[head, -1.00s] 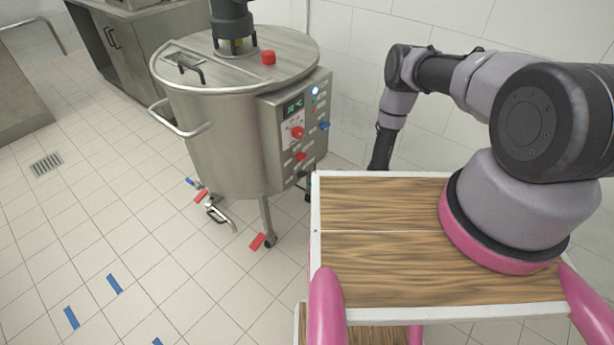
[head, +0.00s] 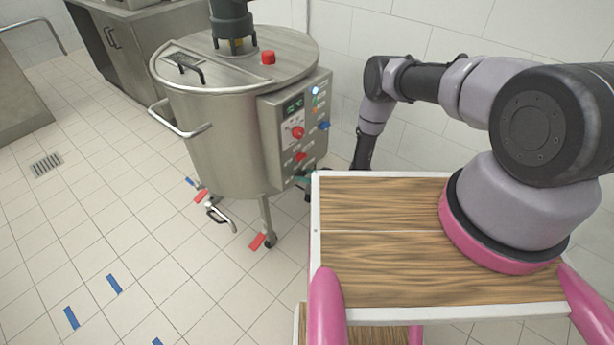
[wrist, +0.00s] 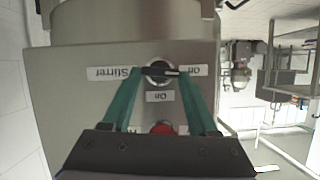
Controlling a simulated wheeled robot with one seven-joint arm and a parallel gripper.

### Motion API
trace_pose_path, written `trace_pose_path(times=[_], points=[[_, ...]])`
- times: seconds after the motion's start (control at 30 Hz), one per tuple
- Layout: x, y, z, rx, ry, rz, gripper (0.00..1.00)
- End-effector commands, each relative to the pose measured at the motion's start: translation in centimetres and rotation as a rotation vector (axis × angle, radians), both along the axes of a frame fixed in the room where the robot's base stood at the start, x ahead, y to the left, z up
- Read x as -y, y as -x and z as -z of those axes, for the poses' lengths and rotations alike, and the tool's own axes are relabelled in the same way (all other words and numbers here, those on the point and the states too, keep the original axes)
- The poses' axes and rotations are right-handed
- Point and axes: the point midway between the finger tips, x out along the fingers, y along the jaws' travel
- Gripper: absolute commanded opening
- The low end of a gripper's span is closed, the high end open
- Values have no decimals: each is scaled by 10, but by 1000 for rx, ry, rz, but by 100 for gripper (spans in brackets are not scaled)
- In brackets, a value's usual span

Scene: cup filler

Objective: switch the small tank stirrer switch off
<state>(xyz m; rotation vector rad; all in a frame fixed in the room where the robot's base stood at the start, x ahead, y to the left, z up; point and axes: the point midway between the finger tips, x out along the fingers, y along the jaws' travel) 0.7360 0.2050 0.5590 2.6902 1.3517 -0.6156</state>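The stirrer switch (wrist: 160,72) is a black knob in a pale round collar on a grey metal panel in the wrist view. Its handle lies roughly level in the picture, towards the small label on the right. An upside-down "Stirrer" label (wrist: 113,73) sits on its left. My gripper (wrist: 161,69) is open, with its two teal fingers on either side of the knob; I cannot tell whether they touch it. In the head view, a bit of my gripper (head: 303,180) shows at the lower edge of the tank's control box (head: 294,125); the rest is hidden.
The steel tank (head: 225,135) stands on legs on the tiled floor, with a drain valve (head: 220,215) low in front. A red knob (wrist: 162,128) lies close to my fingers in the wrist view. A white wall (head: 440,40) is behind my arm.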

Motion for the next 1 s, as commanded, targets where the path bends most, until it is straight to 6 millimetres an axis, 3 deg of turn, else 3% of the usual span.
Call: trace_pose_path(times=[0.63,0.67,0.7,0.73,1.0], points=[[-1,1,-1,106,82,0,4],[-1,1,-1,106,82,0,68],[-1,1,-1,106,82,0,83],[-1,1,-1,106,81,0,90],[-1,1,0,105,80,0,90]])
